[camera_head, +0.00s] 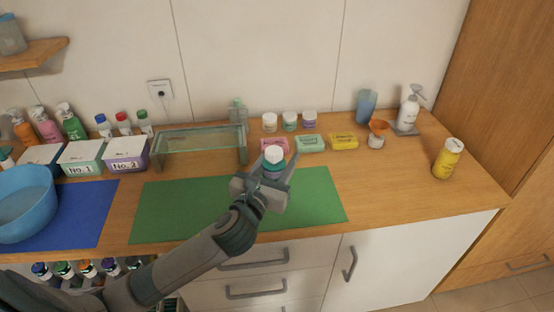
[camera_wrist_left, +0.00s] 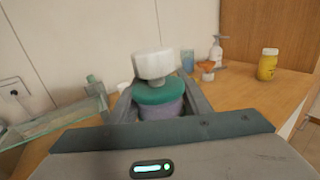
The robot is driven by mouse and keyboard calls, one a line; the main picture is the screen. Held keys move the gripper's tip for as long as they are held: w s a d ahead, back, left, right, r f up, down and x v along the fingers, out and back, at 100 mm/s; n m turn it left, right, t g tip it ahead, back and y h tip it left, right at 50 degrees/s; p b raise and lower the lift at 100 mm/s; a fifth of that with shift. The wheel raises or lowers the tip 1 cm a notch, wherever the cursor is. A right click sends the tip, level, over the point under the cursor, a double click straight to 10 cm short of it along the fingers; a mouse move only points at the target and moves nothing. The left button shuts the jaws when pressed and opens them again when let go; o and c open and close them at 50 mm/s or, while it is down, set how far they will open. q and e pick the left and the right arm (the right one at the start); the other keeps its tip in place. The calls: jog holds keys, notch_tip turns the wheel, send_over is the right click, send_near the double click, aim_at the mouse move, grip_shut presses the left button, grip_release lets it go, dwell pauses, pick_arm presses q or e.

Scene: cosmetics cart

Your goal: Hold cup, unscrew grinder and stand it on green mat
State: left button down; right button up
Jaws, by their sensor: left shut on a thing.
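My left gripper (camera_head: 270,172) is shut on the cup (camera_wrist_left: 162,111), a greyish-purple body with a teal collar. The grinder (camera_wrist_left: 154,65), a white rounded piece, sits on top of the teal collar. In the head view its white top (camera_head: 274,153) shows between the fingers, roughly upright. The wrist view shows one finger on each side of the cup. The green mat (camera_head: 170,212) lies on the counter below and around the gripper in the picture. The cup's lower part is hidden by the gripper. My right gripper is not in view.
A glass stand (camera_head: 195,140) is behind the mat. Soap boxes (camera_head: 311,144) and small jars (camera_head: 290,120) line the back. A yellow bottle (camera_head: 447,158) and a pump bottle (camera_head: 409,110) stand at right. A blue bowl (camera_head: 25,205) is at left. The right front counter is clear.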

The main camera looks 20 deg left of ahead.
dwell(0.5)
pick_arm(q)
jog(key=shift+s+d+f, duration=0.15)
jog(key=shift+s+f, duration=0.25)
jog(key=s+d+f+b, duration=0.1)
jog(key=s+f+b, duration=0.1)
jog(key=s, duration=0.5)
jog(key=s+d+f+b, duration=0.2)
jog(key=s+f, duration=0.2)
jog(key=s, duration=0.4)
jog(key=shift+s+d+f, duration=0.25)
jog(key=shift+f, duration=0.1)
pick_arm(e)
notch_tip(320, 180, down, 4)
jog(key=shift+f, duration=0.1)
pick_arm(q)
jog(key=w+d+m+g+h, duration=0.2)
jog(key=w+d+m+h, duration=0.1)
jog(key=d+h, duration=0.3)
jog(key=w+d+m+g+h, duration=0.2)
jog(key=w+d+m+h, duration=0.2)
jog(key=d, duration=0.5)
jog(key=shift+f+m+h, duration=0.3)
jog(key=shift+m+h, duration=0.3)
jog(key=shift+h, duration=0.4)
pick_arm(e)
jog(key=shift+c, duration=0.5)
